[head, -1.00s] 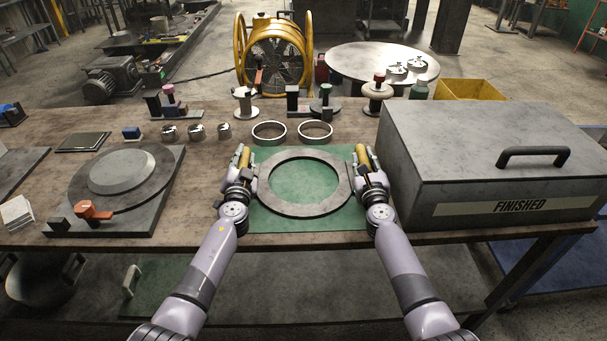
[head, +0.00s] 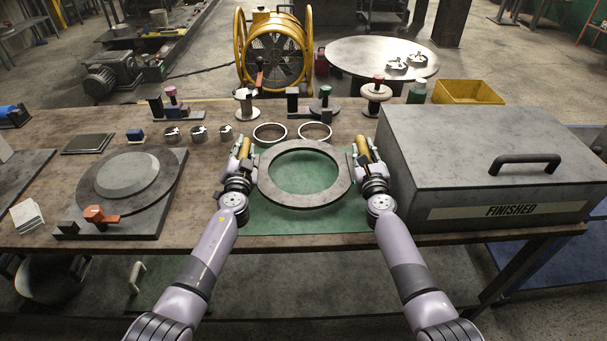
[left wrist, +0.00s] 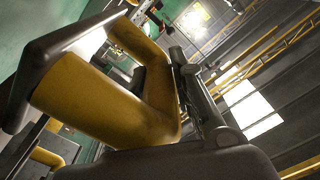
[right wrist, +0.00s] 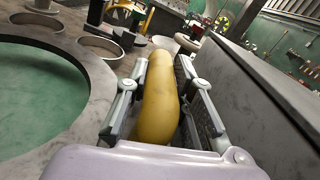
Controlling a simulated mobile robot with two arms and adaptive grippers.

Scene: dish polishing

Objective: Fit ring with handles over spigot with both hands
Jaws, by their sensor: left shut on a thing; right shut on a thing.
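The flat grey ring (head: 304,203) is level, held a little above the green mat (head: 290,224). It has a yellow handle at each side. My left gripper (head: 243,160) is shut on the left handle (head: 247,146); this handle also fills much of the left wrist view (left wrist: 100,95). My right gripper (head: 366,160) is shut on the right handle (head: 361,146), which shows between the fingers in the right wrist view (right wrist: 158,105). A round, stepped disc (head: 128,173), seemingly the spigot, stands on a square plate at the left, well apart from the ring.
A large grey box marked FINISHED (head: 480,150) stands close to my right gripper. An orange clamp lever (head: 98,214) sits on the plate's front corner. Two small metal rings (head: 270,133) and several cups and stands line the back of the table.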

